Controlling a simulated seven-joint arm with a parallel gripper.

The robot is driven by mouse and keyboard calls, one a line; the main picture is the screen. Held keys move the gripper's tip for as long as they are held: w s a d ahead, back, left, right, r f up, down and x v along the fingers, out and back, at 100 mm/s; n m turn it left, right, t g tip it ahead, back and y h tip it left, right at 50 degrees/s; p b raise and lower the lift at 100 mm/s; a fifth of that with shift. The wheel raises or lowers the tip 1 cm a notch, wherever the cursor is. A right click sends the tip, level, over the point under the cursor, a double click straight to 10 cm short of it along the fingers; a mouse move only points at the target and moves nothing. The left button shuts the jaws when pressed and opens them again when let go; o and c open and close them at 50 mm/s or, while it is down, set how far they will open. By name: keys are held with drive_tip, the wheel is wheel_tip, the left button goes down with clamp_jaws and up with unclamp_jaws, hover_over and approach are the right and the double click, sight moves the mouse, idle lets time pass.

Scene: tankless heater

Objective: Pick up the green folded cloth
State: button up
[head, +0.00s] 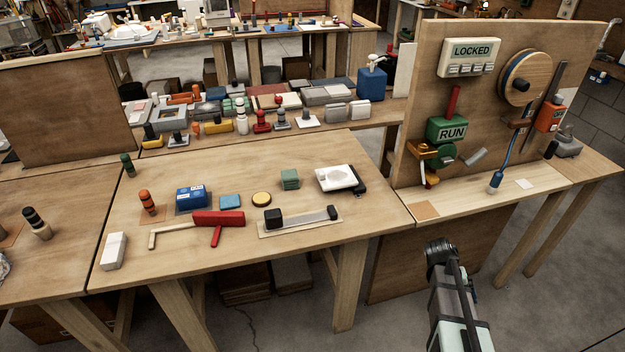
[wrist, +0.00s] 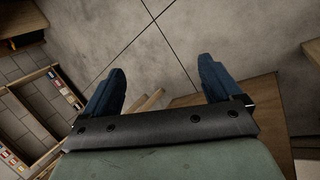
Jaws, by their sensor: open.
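The green folded cloth (head: 290,179) lies as a small thick stack on the wooden table (head: 215,258), toward the back right of its middle. A round yellow disc lies to its left and a white tray to its right. My arm stands in front of the table at the lower right of the head view, apart from the cloth; its gripper end is not clear there. In the wrist view my gripper (wrist: 160,85) has two blue fingers spread wide with nothing between them. The cloth does not show in the wrist view.
Near the cloth are a white tray (head: 337,178), a yellow disc (head: 262,199), a blue sponge-like block (head: 230,202), a blue box (head: 191,197), a red tool (head: 218,220) and a black-ended bar (head: 302,217). An upright board (head: 490,100) with levers stands at right.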

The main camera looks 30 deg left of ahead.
drive_tip(key=w+a+r+t, duration=0.1)
drive_tip(key=w+a+r, duration=0.3)
drive_tip(key=r, duration=0.3)
drive_tip(key=w+a+r+t+h, duration=0.1)
drive_tip(key=w+a+r+t, duration=0.15)
drive_tip(key=a+r, duration=0.4)
drive_tip(key=w+a+r+t, duration=0.15)
drive_tip(key=w+r, duration=0.25)
drive_tip(key=r, duration=0.5)
drive_tip(key=s+a, duration=0.1)
drive_tip(key=a, duration=0.6)
drive_tip(key=s+a+r+y, duration=0.1)
drive_tip(key=a, duration=0.7)
drive_tip(key=a+r+y, duration=0.1)
drive_tip(key=a, duration=0.6)
drive_tip(key=shift+s+a+r+g, duration=0.1)
drive_tip(key=shift+s+a+g, duration=0.05)
drive_tip(key=shift+s+g, duration=0.25)
drive_tip(key=a+r+n+g+y, duration=0.1)
drive_tip(key=a+n+y, duration=0.1)
drive_tip(key=a, duration=0.8)
wheel_tip(320, 180, up, 6)
drive_tip(key=n+g+y, duration=0.3)
drive_tip(key=g, duration=0.1)
hover_over(290, 173)
wheel_tip(290, 173, down, 13)
drive_tip(key=shift+s+f, duration=0.1)
drive_tip(key=shift+c, duration=0.3)
